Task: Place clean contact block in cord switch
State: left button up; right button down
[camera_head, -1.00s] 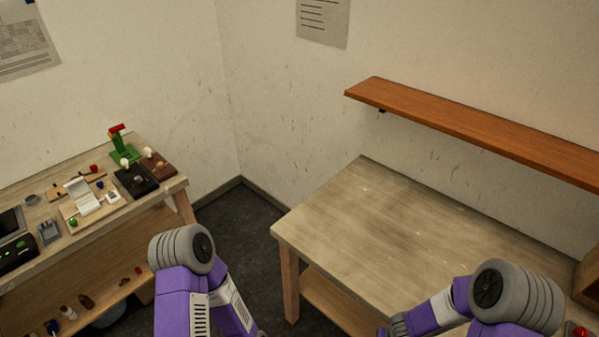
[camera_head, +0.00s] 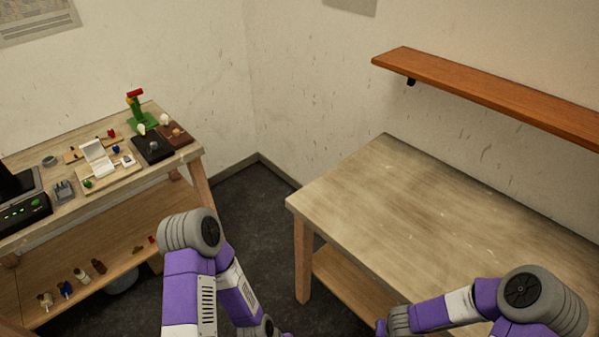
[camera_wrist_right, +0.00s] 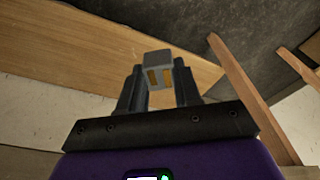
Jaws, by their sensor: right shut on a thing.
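A grey contact block (camera_wrist_right: 159,58) with two brass-coloured strips shows in the right wrist view. My right gripper (camera_wrist_right: 158,78) is shut on it, with one dark finger on each side. I cannot tell from this view whether the block is clean. On the left bench, in the head view, a white open case with a raised lid (camera_head: 98,158) lies on a light wooden board; it looks like the cord switch, but it is small in the picture. The right gripper is away from this case. My left gripper is outside both views; only the left arm shows.
The left bench (camera_head: 140,178) also carries a green stand (camera_head: 140,116), a black block (camera_head: 152,150), a brown block (camera_head: 176,135) and a black device with green lights (camera_head: 24,212). Several small items stand on its lower shelf. The right table (camera_head: 400,200) is bare where visible, below a wall shelf (camera_head: 490,97).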

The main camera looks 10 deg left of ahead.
aim_at(104, 170)
jog(key=u, duration=1.2)
jog(key=i, duration=1.7)
jog(key=u, duration=0.75)
